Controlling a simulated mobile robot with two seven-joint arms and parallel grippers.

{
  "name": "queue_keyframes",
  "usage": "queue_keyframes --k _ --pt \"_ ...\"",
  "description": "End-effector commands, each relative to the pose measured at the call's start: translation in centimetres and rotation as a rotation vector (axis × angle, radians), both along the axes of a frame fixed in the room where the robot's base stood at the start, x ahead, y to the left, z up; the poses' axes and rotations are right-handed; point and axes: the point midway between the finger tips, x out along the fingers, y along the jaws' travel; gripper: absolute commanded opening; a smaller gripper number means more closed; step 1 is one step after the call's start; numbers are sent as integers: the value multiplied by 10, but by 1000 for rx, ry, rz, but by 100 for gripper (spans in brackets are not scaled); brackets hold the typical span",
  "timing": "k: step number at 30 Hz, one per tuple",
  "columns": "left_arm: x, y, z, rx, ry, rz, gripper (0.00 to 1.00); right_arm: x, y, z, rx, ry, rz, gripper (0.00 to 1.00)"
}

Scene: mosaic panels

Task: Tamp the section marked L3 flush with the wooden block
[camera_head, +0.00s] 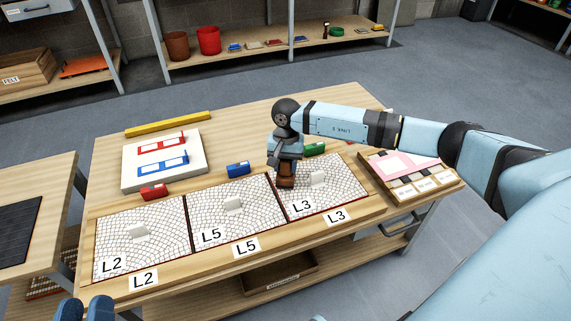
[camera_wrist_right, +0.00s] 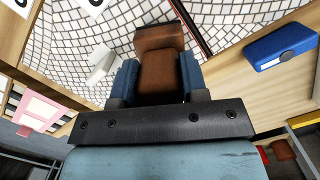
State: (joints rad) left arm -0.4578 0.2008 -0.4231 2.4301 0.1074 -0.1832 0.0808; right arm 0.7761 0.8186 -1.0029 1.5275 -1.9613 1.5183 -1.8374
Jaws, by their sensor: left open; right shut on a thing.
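The L3 section (camera_head: 335,188) is the rightmost of three white mosaic panels, with a small pale raised piece (camera_head: 318,178) near its middle. That piece also shows in the right wrist view (camera_wrist_right: 102,66). My right gripper (camera_head: 286,166) is shut on the brown wooden block (camera_wrist_right: 160,68), one blue finger on each side. The block is over the left part of L3, near the seam with L5; I cannot tell whether it touches the tiles. My left gripper (camera_head: 84,309) is open and empty at the bottom left edge, mostly cut off.
The L5 panel (camera_head: 255,225) and L2 panel (camera_head: 160,215) lie to the left, each with a pale piece. Red (camera_head: 154,192), blue (camera_head: 238,169) and green (camera_head: 314,149) blocks line the panels' back edge. A tray with a pink sheet (camera_head: 400,163) is at right.

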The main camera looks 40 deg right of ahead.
Motion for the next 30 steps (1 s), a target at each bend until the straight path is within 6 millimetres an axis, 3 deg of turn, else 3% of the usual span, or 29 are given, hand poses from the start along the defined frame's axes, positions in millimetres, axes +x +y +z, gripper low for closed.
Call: queue_keyframes --k 30 --pt "0 0 -6 0 1 1 43 0 0 -8 1 -1 0 17"
